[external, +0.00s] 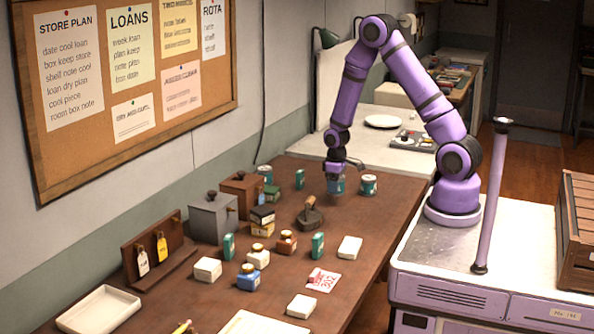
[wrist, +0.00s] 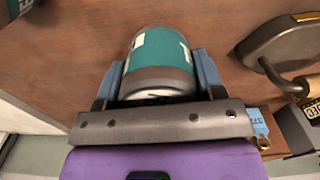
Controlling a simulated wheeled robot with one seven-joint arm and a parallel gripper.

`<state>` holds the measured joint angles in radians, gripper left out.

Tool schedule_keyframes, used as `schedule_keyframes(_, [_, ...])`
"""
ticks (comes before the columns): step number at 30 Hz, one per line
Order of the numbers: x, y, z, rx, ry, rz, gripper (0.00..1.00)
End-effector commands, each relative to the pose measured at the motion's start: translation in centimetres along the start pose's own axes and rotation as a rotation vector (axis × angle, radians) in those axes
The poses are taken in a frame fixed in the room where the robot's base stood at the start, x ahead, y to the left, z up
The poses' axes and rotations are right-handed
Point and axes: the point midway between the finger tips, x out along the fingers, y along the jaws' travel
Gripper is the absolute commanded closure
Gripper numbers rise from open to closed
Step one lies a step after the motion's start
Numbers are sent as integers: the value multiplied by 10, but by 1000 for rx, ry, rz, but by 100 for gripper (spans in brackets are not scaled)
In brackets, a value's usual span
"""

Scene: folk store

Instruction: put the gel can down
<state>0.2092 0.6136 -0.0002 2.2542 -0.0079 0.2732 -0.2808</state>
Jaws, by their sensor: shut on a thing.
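My gripper (external: 338,176) is over the far part of the brown table (external: 390,214), shut on a teal can with grey ends, the gel can (external: 337,187). In the wrist view the gel can (wrist: 158,56) sits between the two blue-grey fingers of my gripper (wrist: 160,80), one on each side. The can's base is close to the tabletop; I cannot tell whether it touches.
A teal-and-white can (external: 368,185) stands just right of the gel can. A dark flat iron (external: 310,214) stands nearer the camera; it also shows in the wrist view (wrist: 283,38). A small green tin (external: 299,179) stands left. Table space right of the iron is clear.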

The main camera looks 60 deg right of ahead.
Motion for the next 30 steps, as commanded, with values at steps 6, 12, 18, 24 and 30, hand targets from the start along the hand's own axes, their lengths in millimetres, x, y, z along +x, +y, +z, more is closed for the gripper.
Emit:
schedule_keyframes(6, [4,13,-39,0,1,0,69])
schedule_keyframes(12, [5,17,-52,0,0,0,69])
schedule_keyframes(18, [21,19,-58,0,-4,-1,69])
schedule_keyframes(24, [41,19,-58,0,0,0,69])
schedule_keyframes(30, [41,19,-58,0,1,0,69])
